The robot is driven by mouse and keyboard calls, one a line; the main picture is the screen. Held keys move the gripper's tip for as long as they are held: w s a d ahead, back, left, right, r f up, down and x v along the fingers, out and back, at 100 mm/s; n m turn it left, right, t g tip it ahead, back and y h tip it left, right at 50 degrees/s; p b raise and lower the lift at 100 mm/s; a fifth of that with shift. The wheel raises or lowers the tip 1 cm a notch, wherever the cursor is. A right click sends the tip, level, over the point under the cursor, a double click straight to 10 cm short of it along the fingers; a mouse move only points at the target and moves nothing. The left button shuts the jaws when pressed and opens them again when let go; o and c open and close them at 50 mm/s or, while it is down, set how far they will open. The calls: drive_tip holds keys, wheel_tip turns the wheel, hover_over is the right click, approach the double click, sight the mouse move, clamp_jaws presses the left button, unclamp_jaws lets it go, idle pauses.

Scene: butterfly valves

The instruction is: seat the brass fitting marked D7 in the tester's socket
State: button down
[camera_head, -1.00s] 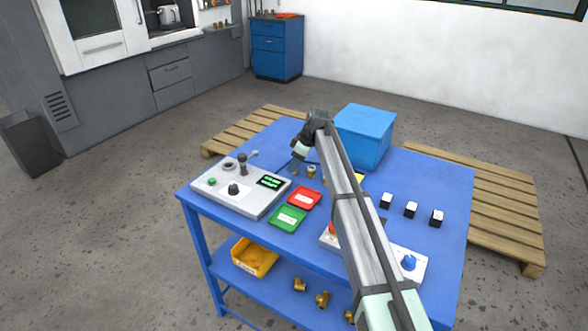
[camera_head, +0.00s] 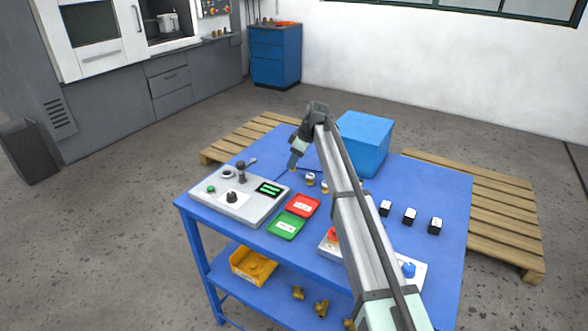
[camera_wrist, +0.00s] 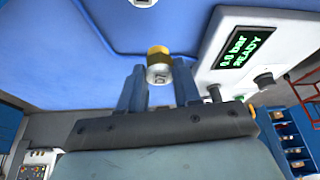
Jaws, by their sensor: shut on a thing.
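My gripper (camera_wrist: 158,85) is shut on a small brass fitting (camera_wrist: 158,74) with a pale band, which stands out between the fingertips in the wrist view. A dark mark shows on the band, too small to read surely. In the head view my gripper (camera_head: 293,164) is over the blue table, just right of the tester (camera_head: 250,208). The tester is a grey box with a green-lit display; in the wrist view its display (camera_wrist: 238,50) reads 0.0 bar READY. A round ring, apparently the socket (camera_head: 228,174), is on the tester's back left, apart from my gripper.
Two more small fittings (camera_head: 311,180) stand right of my gripper. A lever (camera_head: 242,170) rises from the tester near the ring. Red (camera_head: 303,206) and green (camera_head: 287,225) trays lie in front. A blue box (camera_head: 366,140) stands behind my arm. Several black-and-white blocks (camera_head: 410,216) stand at right.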

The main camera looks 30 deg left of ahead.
wheel_tip(320, 180, up, 4)
drive_tip(key=shift+r, duration=0.1)
drive_tip(key=shift+a+r, duration=0.15)
drive_tip(key=shift+r, duration=0.15)
drive_tip(key=s+a, duration=0.2)
drive_tip(key=a, duration=0.2)
drive_tip(key=s+a, duration=0.2)
drive_tip(key=a, duration=0.2)
drive_tip(key=s+a, duration=0.3)
drive_tip(key=a, duration=0.1)
drive_tip(key=shift+a+r, duration=0.35)
drive_tip(key=s+a+f, duration=0.1)
drive_tip(key=s+a, duration=0.4)
drive_tip(key=a, duration=0.2)
drive_tip(key=shift+s+f, duration=0.35)
drive_tip(key=shift+f, duration=0.05)
drive_tip(key=shift+f, duration=1.65)
drive_tip(key=shift+f, duration=0.95)
drive_tip(key=c, duration=0.7)
unclamp_jaws()
